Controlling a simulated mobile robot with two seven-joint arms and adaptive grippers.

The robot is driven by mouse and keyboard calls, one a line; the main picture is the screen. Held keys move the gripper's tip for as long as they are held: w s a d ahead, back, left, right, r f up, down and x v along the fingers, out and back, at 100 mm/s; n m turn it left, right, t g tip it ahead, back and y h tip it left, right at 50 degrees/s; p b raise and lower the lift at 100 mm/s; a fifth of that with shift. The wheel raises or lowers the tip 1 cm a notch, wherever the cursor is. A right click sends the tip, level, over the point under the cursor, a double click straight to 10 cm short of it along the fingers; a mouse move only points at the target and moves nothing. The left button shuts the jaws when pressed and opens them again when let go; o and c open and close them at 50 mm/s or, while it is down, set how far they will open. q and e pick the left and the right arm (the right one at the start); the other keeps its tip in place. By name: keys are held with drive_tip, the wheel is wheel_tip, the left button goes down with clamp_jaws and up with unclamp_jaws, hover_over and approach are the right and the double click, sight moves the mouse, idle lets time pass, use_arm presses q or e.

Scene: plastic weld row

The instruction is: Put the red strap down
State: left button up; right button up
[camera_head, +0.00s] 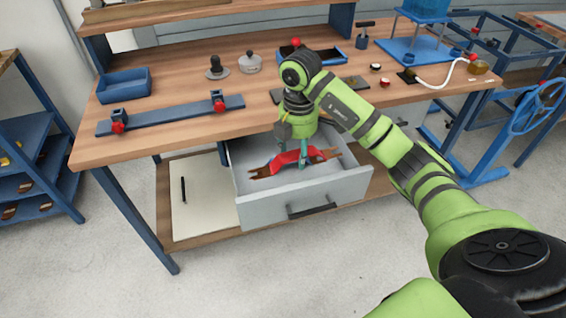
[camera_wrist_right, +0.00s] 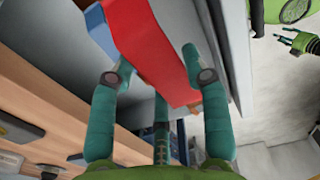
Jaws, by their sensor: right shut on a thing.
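The red strap (camera_head: 287,159) is a bent red band inside the open grey drawer (camera_head: 352,184). Brown forked ends stick out on both sides of it. My right gripper (camera_head: 304,152) reaches down into the drawer from above and is shut on the strap. In the right wrist view, the strap (camera_wrist_right: 148,45) passes between the fingers of my right gripper (camera_wrist_right: 158,62). Whether the strap touches the drawer floor is hard to tell. My left gripper (camera_wrist_right: 288,37) shows small at the upper right of that view, away from the strap, with its fingers apart.
The wooden workbench (camera_head: 172,138) stands over the drawer, with a blue tray (camera_head: 123,86) and a blue bar with red knobs (camera_head: 170,116) on it. A white sheet with a black pen (camera_head: 183,190) lies on the lower shelf. The floor in front is clear.

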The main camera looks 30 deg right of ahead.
sight(296, 180)
drive_tip(key=shift+f+m, duration=0.3)
drive_tip(key=shift+f, duration=0.15)
use_arm(q)
drive_tip(key=shift+w+f+t+b, duration=0.15)
drive_tip(key=shift+w+t+b, duration=0.2)
drive_tip(key=shift+w, duration=0.7)
use_arm(e)
wheel_tip(296, 180, down, 9)
drive_tip(key=shift+d+f, duration=0.1)
drive_tip(key=shift+f, duration=0.1)
drive_tip(key=shift+f, duration=0.15)
drive_tip(key=o, duration=1.2)
use_arm(q)
drive_tip(key=shift+w, duration=0.1)
